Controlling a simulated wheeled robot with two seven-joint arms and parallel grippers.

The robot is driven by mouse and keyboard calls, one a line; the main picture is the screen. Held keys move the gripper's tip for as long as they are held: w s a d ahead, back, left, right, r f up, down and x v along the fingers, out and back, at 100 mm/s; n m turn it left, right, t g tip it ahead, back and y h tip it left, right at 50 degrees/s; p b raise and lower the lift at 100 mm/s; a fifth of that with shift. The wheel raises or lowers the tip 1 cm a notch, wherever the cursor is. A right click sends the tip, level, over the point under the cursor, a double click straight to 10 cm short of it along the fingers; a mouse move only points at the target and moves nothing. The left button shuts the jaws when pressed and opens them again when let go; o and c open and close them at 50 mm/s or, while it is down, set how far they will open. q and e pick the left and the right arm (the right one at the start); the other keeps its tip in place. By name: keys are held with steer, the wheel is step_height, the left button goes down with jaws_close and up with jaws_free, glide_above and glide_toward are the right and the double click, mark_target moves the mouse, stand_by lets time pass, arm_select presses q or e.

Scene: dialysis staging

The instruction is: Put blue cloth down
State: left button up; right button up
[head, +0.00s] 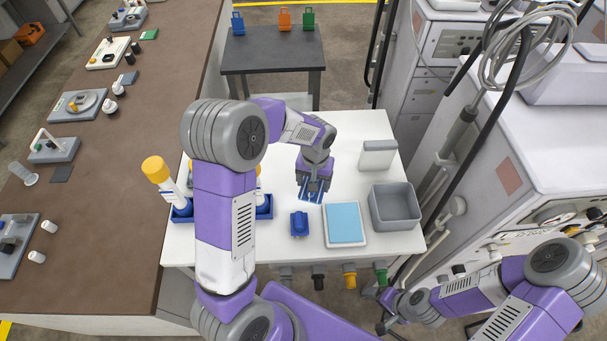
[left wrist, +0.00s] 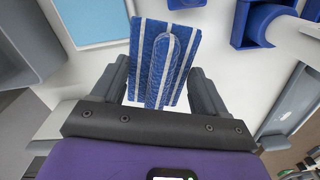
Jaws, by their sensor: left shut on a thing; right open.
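The blue cloth (head: 311,197), with white stripes, is in my left gripper (head: 314,186), low over the white table (head: 345,130). In the left wrist view the cloth (left wrist: 165,62) stands between the two dark fingers of my left gripper (left wrist: 162,85), which is shut on it. I cannot tell whether the cloth touches the table. My right gripper (head: 384,312) is open and empty, low at the front right, off the table's front edge.
A light-blue pad on a white tray (head: 344,224), a small blue object (head: 299,224), a grey bin (head: 394,207) and a white holder (head: 378,156) stand nearby. Tubes in blue stands (head: 182,210) are left, partly hidden by my arm.

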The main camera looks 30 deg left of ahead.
steer(key=shift+o, duration=0.6)
steer(key=shift+s+f+b, duration=0.45)
steer(key=shift+f, duration=0.1)
arm_select(q)
steer(key=w+a+r+n, duration=0.1)
steer(key=w+a+n, duration=0.25)
steer(key=a, duration=0.45)
step_height(320, 180, down, 9)
steer(key=shift+w+d+f+b, duration=0.1)
steer(key=shift+d+f+b, duration=0.1)
steer(key=shift+b, duration=0.2)
arm_select(e)
steer(key=shift+w+f, duration=0.15)
steer(key=shift+f, duration=0.3)
arm_select(q)
steer(key=shift+f, duration=0.15)
steer(key=o, duration=1)
steer(key=shift+o, duration=0.2)
arm_select(e)
steer(key=shift+f, duration=0.15)
